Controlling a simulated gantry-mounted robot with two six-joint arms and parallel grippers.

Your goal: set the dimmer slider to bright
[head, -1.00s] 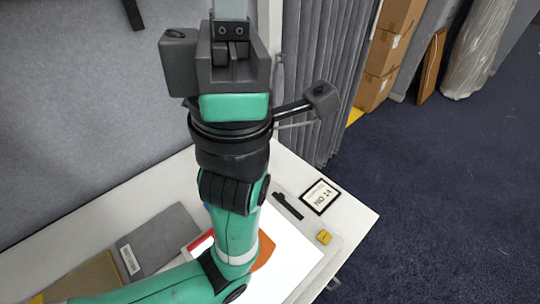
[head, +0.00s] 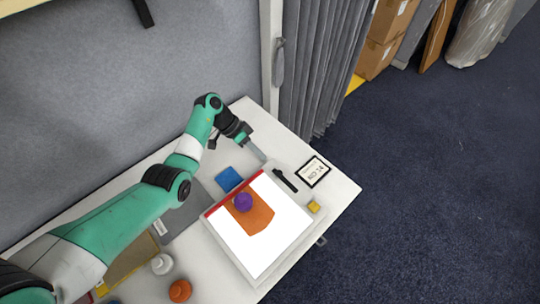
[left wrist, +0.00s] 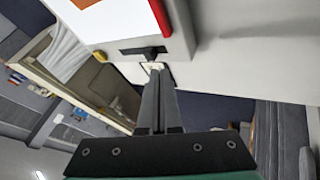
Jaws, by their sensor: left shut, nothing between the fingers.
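The dimmer slider looks like a short black strip (head: 285,180) on the white tabletop, just right of a bright white light panel (head: 240,248). In the left wrist view a black bar (left wrist: 132,51) beside the panel looks like the same slider. Where its knob stands along the track is too small to tell. My left gripper (head: 261,155) is shut and empty, just behind the far end of the black strip. In the left wrist view its closed fingers (left wrist: 157,72) point toward the bar; whether they touch it I cannot tell.
On the panel lie an orange sheet (head: 259,218) and a purple ball (head: 243,201). A framed card (head: 314,172) and a yellow block (head: 313,207) are right of the slider. A blue piece (head: 229,179) lies behind the panel. White (head: 162,264) and orange (head: 180,290) knobs stand front left.

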